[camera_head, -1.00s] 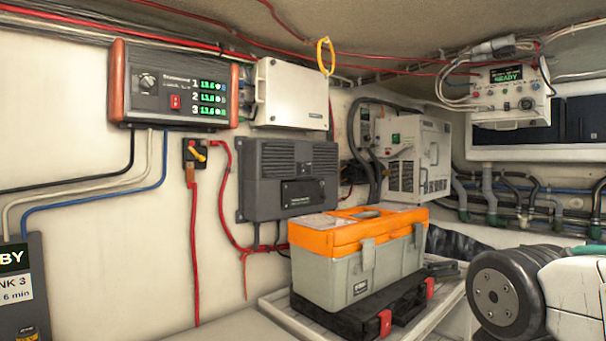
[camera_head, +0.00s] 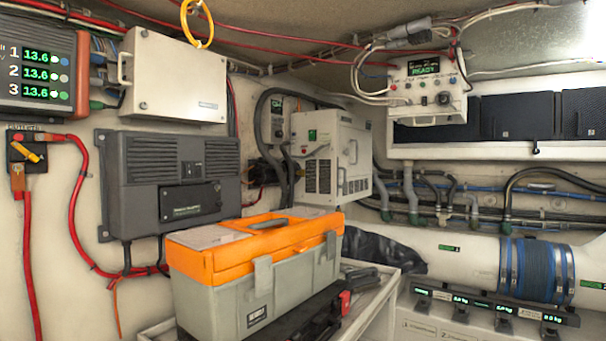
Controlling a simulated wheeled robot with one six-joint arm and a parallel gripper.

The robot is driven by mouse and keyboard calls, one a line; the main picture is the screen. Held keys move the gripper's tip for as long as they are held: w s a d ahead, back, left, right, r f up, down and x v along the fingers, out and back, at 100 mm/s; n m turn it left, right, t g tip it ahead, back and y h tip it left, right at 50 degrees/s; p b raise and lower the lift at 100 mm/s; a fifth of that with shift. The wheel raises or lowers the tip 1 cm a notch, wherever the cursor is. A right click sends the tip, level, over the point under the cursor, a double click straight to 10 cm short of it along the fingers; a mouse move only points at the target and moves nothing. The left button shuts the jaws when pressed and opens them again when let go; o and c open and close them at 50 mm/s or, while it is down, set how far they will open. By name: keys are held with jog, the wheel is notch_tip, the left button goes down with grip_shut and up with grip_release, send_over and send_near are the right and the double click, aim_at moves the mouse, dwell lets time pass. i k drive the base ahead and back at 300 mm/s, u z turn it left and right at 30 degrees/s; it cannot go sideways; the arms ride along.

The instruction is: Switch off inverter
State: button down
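A dark grey finned box (camera_head: 140,195) hangs on the left wall and looks like the inverter. It has louvred vents on its upper front and a black panel (camera_head: 190,203) with lettering too small to read. A small dark switch-like part (camera_head: 192,170) sits just above that panel; its position cannot be made out. An orange-lidded toolbox stands in front of the box's lower right. My gripper is not in view.
The orange and grey toolbox (camera_head: 213,300) stands on a black case on a white shelf. A red-handled or yellow-keyed battery switch (camera_head: 27,152) with red cables is at left. A white box (camera_head: 176,75) hangs above. A white control unit (camera_head: 425,95) reads READY.

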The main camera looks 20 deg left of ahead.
aim_at(188, 168)
jog(key=z, duration=0.45)
jog(key=i, duration=1.25)
jog(key=u, duration=3.4)
jog(key=i, duration=0.5)
jog(key=z, duration=0.1)
